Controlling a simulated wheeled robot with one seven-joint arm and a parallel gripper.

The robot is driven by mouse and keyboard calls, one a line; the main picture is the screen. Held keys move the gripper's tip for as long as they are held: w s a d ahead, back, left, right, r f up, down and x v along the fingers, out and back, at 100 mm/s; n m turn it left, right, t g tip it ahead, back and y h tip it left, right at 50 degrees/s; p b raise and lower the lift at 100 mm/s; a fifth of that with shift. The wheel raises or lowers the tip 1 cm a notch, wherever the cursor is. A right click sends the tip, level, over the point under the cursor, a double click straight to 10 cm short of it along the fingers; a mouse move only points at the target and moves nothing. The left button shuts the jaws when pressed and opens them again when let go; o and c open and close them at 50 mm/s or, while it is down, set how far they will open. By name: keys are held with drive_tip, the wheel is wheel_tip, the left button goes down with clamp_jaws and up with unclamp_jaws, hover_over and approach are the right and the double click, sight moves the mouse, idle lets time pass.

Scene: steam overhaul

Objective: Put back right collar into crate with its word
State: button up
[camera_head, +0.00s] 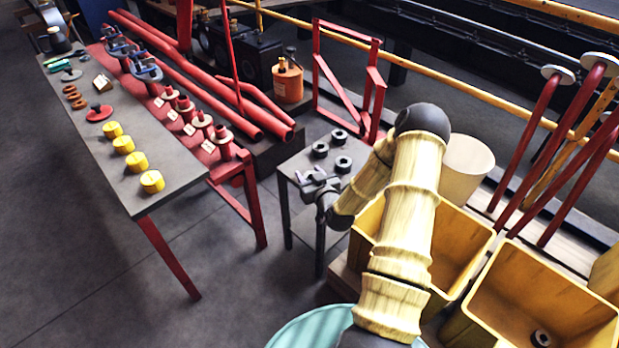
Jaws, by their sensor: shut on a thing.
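My gripper (316,182) is low at the front of a small grey table (297,172), shut on a dark collar that its fingers mostly hide. Three more black collars stand on the table behind it: one at the left (320,149), one at the back (339,136) and one at the right (343,164). One yellow crate (470,232) is right of the table, partly behind my arm. A second yellow crate (560,284) is at the lower right, with a dark collar (541,338) on its floor. I cannot read a word on either crate or any collar.
A long grey workbench (165,186) at the left carries yellow cylinders (152,181) and other small parts. Red flanged pieces (222,135) and red pipes (200,75) lie beside it. A cream bin (467,165) stands behind the crates. Red levers (530,150) rise at the right.

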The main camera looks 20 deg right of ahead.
drive_tip(key=shift+f, duration=0.1)
drive_tip(key=o, duration=1.3)
drive_tip(key=shift+s, duration=0.1)
drive_tip(key=p+v, duration=0.3)
drive_tip(key=v, duration=0.9)
